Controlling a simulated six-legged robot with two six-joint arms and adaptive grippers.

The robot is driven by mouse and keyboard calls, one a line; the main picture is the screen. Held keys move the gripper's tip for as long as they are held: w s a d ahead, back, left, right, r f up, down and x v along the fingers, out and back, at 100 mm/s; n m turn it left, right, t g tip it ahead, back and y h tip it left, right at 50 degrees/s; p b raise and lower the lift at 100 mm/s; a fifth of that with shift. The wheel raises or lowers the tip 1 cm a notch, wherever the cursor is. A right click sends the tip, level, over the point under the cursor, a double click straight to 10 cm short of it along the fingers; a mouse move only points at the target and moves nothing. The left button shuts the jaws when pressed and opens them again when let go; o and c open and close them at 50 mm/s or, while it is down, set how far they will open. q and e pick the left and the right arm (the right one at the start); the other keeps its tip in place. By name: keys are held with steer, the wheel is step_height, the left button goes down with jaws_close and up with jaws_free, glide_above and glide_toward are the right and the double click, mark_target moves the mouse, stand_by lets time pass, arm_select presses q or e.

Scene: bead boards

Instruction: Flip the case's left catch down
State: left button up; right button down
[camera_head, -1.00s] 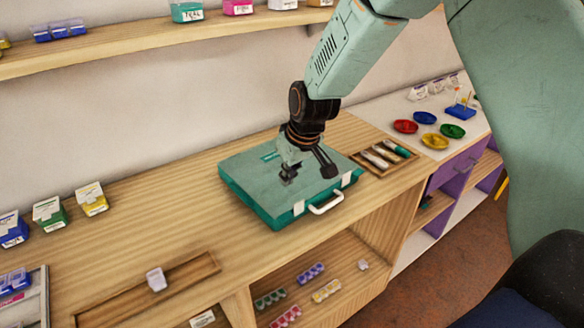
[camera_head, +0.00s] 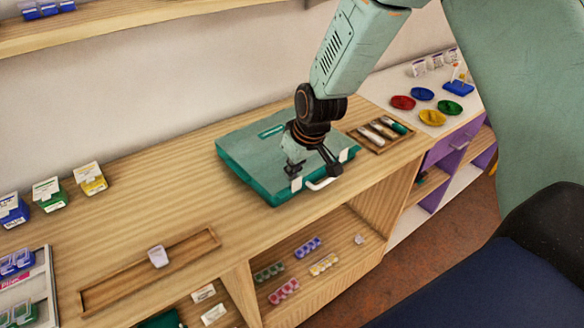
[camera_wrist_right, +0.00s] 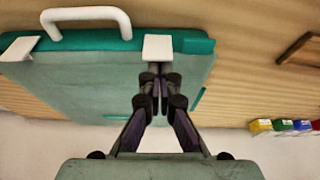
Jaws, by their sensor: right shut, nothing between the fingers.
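A closed teal case (camera_head: 245,150) lies flat on the wooden counter, with a white handle (camera_head: 322,184) on its front edge. The handle also shows in the right wrist view (camera_wrist_right: 85,15). The left catch (camera_head: 296,184) is a small white tab at the front edge; it shows as a white square (camera_wrist_right: 157,47) in the wrist view. The right catch (camera_head: 343,155) is beyond the handle. My right gripper (camera_head: 294,171) is shut and empty, its fingertips (camera_wrist_right: 160,73) over the lid right by the left catch; contact cannot be told. My left gripper is out of view.
A wooden tray of tubes (camera_head: 382,133) sits right of the case. Coloured dishes (camera_head: 432,117) are farther right. Small boxes (camera_head: 90,178) and a long shallow tray (camera_head: 110,290) are to the left. Counter directly left of the case is clear.

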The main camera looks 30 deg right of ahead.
steer(key=shift+s+d+f+t+b, duration=0.1)
steer(key=shift+s+d+t+b, duration=0.25)
steer(key=shift+b, duration=0.4)
steer(key=shift+w+a+t+b, duration=0.15)
steer(key=shift+t+b, duration=0.2)
steer(key=shift+b, duration=0.1)
steer(key=shift+s+t+y+b, duration=0.2)
steer(key=shift+t+y+b, duration=0.1)
steer(key=shift+b, duration=0.1)
